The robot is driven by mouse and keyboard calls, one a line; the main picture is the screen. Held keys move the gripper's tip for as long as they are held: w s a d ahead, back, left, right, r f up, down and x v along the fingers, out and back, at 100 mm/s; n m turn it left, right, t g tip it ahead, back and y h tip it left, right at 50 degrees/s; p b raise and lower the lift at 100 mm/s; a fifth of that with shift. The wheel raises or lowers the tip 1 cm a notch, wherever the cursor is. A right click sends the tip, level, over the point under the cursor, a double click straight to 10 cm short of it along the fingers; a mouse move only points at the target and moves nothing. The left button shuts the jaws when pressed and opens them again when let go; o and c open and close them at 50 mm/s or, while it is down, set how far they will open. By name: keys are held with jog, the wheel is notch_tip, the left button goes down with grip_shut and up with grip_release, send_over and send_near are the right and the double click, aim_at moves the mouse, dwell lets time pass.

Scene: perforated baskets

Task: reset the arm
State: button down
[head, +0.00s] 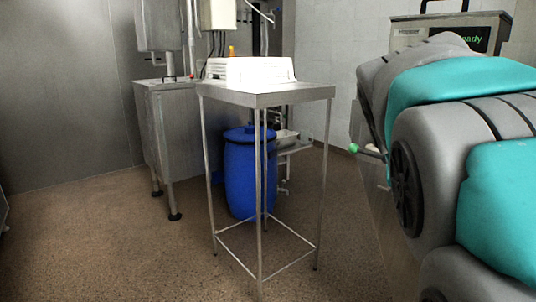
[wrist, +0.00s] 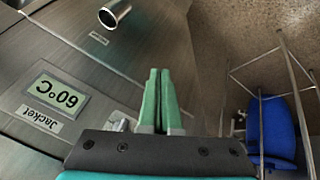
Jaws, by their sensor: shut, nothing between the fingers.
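My gripper (wrist: 159,73) shows in the wrist view, with its two green fingers together and nothing between them. It is in front of a grey metal machine panel (wrist: 60,60). I cannot tell if the fingertips touch anything. My grey and teal arm fills the right side of the head view and hides what is behind it. The gripper cannot be made out clearly there.
A steel cabinet (head: 175,140) is to the left. A metal pipe (wrist: 114,13) sticks out from the panel. Floor at left is clear.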

jog(key=s+a+f+n+g+y, duration=0.2)
jog(key=s+a+f, duration=0.4)
jog(key=s+f, duration=0.5)
jog(key=s+a+f+n+g+y, duration=0.2)
jog(key=s+a+f, duration=0.5)
jog(key=s+f, duration=0.5)
jog(key=s+g+y, duration=0.1)
jog(key=s, duration=0.1)
jog(key=shift+s+a+n, duration=0.3)
jog(key=shift+s+n, duration=0.05)
jog(key=shift+n, duration=0.05)
jog(key=c, duration=1.6)
grip_release()
dwell(1.2)
